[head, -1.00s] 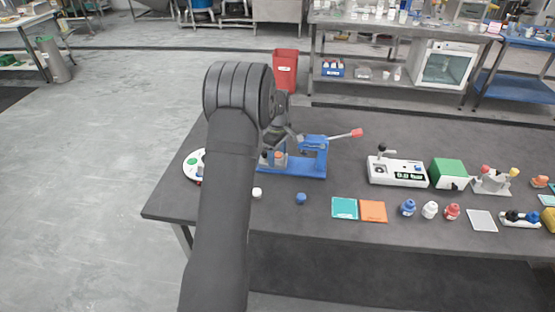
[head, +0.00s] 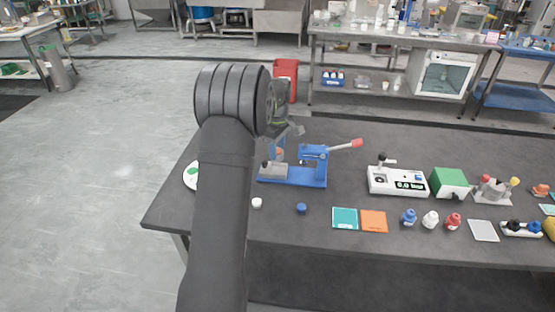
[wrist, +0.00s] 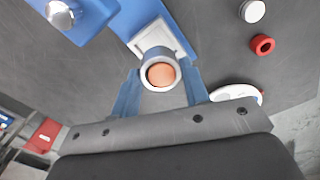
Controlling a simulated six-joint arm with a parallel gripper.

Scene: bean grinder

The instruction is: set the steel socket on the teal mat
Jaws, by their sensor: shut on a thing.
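My gripper (wrist: 160,88) has its two blue fingers shut on the steel socket (wrist: 145,82), a grey ring with an orange-brown round piece inside. In the wrist view it overlaps the pale square seat on the blue press base; the gap between them is hard to judge. In the head view my gripper (head: 278,148) is at the left part of the blue press (head: 313,167), and my arm hides much of it. The teal mat (head: 345,218) lies flat and bare near the table's front edge, to the right of and nearer than the press.
An orange mat (head: 373,222) adjoins the teal mat. A white cap (head: 257,203) and a blue cap (head: 301,208) lie in front of the press. Small bottles (head: 430,219) stand to the right. The press's red-tipped lever (head: 345,144) reaches right. A red ring (wrist: 262,44) shows in the wrist view.

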